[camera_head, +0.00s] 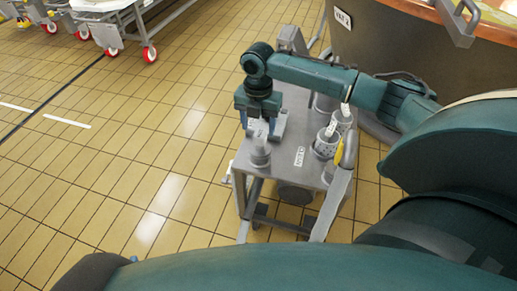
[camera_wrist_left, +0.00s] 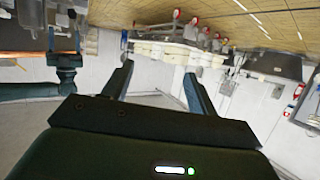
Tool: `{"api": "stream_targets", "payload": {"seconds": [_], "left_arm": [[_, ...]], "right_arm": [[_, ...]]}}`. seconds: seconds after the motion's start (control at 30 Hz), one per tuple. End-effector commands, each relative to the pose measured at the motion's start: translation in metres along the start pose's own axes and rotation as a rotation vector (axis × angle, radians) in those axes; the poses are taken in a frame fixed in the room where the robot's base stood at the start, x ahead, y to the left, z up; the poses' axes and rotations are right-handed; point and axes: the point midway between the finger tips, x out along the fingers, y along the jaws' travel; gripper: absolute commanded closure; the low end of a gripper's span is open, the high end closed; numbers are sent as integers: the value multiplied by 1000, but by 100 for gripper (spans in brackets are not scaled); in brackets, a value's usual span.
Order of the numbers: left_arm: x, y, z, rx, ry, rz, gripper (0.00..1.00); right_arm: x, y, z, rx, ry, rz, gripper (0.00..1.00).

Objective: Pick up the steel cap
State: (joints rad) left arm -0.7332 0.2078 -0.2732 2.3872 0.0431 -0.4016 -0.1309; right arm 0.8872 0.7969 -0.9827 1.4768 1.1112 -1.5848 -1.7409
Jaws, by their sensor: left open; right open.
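My right gripper (camera_head: 263,122) points down over the left part of a grey steel trolley (camera_head: 292,183) in the head view. A small steel piece with a narrow top and a wider round base (camera_head: 260,153) stands on the trolley just in front of the gripper. It may be the steel cap, but I cannot tell for sure. The gripper is open; its fingertips are small and partly hidden, and I see nothing held. My left gripper (camera_wrist_left: 159,70) shows in the left wrist view with its two fingers wide apart and nothing between them.
Several steel cups, including one with a patterned side (camera_head: 326,146), stand at the trolley's right. A yellow-marked handle (camera_head: 349,150) rises at its right edge. A large vat (camera_head: 385,45) stands behind it.

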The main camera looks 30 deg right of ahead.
Motion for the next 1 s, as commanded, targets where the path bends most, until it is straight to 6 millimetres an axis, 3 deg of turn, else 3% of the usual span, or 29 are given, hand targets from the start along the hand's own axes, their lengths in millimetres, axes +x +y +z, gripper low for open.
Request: {"api": "stream_targets", "payload": {"seconds": [0.53,0.87,1.0], "left_arm": [[12,1,4,56,112,-10,42],[12,1,1,61,130,-13,42],[12,1,1,61,130,-13,42]], "right_arm": [[64,-6,0,1,-1,0,42],[68,-6,1,0,-2,1,43],[68,-6,0,0,-2,1,54]]}}
